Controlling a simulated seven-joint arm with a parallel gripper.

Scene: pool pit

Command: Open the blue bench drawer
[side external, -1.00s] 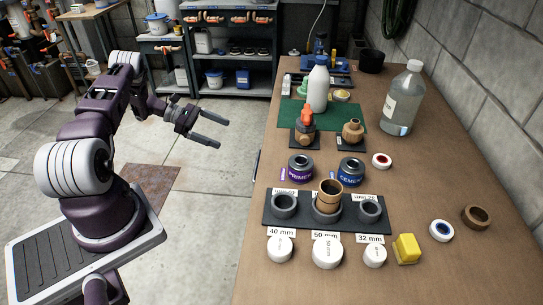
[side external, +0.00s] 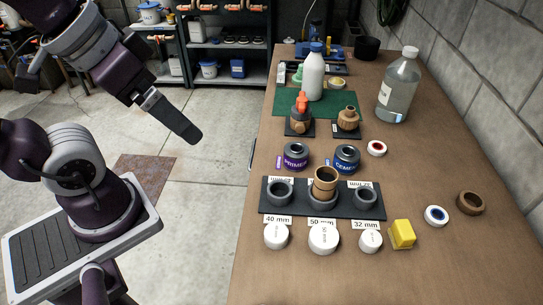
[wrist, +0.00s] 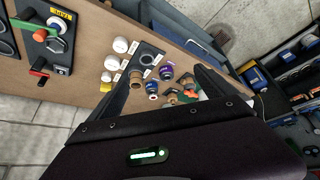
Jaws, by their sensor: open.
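The bench's left side hides the blue drawer's front in the side external view; only a thin dark piece, perhaps a handle (side external: 251,154), shows at the bench edge. My gripper (side external: 188,128) is left of the bench, above the floor, pointing down and right, apart from the bench. In the wrist view my gripper (wrist: 168,62) has its two fingers spread, with nothing held between them.
The bench top (side external: 400,270) carries a fitting rack (side external: 270,208), primer and cement cans, white caps, a yellow block (side external: 402,235) and bottles. A clear jug (side external: 398,88) stands at the back right. Shelves (side external: 230,45) stand behind. Floor left of the bench is open.

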